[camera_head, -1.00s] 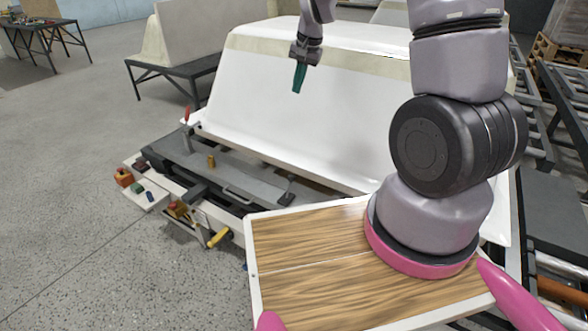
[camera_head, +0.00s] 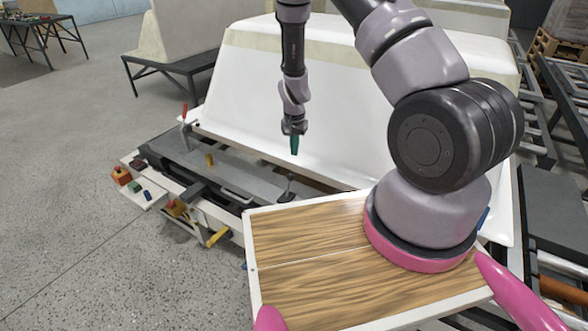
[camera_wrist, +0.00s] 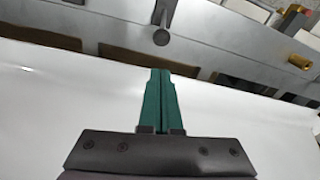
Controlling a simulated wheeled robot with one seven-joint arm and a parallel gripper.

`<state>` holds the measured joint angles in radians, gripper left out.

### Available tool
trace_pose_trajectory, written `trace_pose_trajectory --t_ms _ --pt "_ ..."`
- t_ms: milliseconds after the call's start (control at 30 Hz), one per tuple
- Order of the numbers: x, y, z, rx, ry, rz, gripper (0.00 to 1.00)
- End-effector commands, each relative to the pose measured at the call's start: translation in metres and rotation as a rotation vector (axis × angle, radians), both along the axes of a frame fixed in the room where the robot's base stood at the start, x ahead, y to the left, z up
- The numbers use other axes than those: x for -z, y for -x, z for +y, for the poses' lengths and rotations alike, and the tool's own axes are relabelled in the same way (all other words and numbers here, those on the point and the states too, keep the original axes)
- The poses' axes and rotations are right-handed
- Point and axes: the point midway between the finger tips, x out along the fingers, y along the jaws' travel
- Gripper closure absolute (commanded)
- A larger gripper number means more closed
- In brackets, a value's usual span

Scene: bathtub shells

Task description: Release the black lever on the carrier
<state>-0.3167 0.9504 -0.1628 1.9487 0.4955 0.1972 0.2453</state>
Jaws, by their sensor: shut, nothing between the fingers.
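The black lever (camera_head: 287,190) stands up near the right end of the grey carrier (camera_head: 235,176), in front of the white tub shell. In the wrist view, the lever's round dark knob (camera_wrist: 161,37) is just beyond the fingertips, seen from above. My gripper (camera_head: 295,150) has green fingers pointing down. It is above and slightly right of the lever, apart from it. In the wrist view, my gripper's fingers (camera_wrist: 160,75) are pressed together with nothing between them. The lever's base is hard to make out at this size.
The white tub shell (camera_head: 240,85) rises behind the carrier. A red-handled lever (camera_head: 185,113) and a brass peg (camera_head: 209,159) stand on the carrier's left part. A button box (camera_head: 122,175) and a yellow handle (camera_head: 218,237) are at the front left. A wooden-topped surface (camera_head: 310,235) lies in front.

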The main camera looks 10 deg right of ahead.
Motion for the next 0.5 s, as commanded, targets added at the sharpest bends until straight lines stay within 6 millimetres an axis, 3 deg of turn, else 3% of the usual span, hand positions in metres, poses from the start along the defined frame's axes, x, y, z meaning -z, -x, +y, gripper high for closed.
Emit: trace_pose_trajectory --t_ms 267,500 --pt "0.004 0.0 0.0 0.0 -0.001 0.001 1.0" --pt "0.042 -0.003 -0.001 0.001 0.0 0.004 1.0"
